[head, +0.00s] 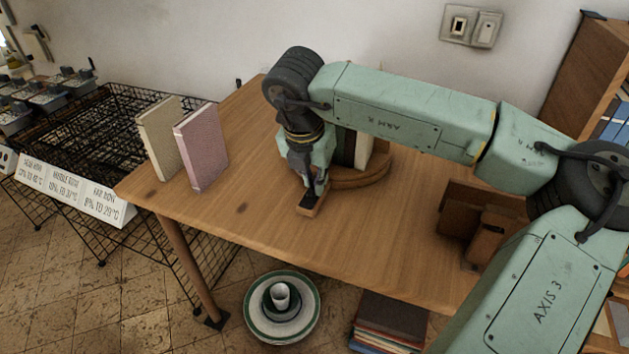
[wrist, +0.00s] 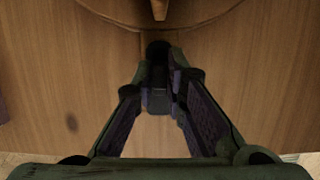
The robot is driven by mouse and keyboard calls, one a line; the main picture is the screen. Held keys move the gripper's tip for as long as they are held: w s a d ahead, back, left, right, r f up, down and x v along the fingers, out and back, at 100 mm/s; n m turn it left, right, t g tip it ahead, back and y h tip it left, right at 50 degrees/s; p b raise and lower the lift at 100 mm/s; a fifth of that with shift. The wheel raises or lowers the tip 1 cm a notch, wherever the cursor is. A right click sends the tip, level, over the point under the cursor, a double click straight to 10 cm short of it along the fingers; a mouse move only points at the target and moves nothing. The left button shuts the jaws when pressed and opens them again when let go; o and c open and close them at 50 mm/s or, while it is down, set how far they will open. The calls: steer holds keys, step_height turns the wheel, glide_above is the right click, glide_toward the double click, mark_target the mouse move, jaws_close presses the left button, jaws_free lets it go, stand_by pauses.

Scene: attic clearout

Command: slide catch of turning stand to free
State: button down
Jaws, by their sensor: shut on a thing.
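The turning stand (head: 362,178) is a round wooden base on the table, partly hidden behind my arm, with a few upright books on it. Its curved edge also shows at the top of the wrist view (wrist: 112,14). The catch (head: 308,207) is a small wooden block with a dark top, at the front left of the stand. My gripper (head: 318,188) points down over the catch. In the wrist view its fingers (wrist: 160,82) close around a dark piece, which appears to be the catch's knob (wrist: 157,101). Which end the knob sits at is unclear.
Two upright books, one beige (head: 160,137) and one pink (head: 201,147), stand on the left of the table (head: 265,225). Brown wooden pieces (head: 478,220) stand at the right. A black wire rack (head: 75,140) is at the left. The table front is clear.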

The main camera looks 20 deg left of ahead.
steer(key=shift+s+a, duration=0.1)
steer(key=shift+s+b, duration=0.5)
steer(key=shift+s, duration=0.45)
steer(key=c, duration=1.6)
jaws_free()
steer(key=shift+o, duration=0.2)
steer(key=shift+r, duration=0.15)
steer(key=p+v, duration=0.3)
steer(key=v, duration=0.4)
steer(key=shift+r, duration=0.4)
steer(key=shift+s, duration=0.1)
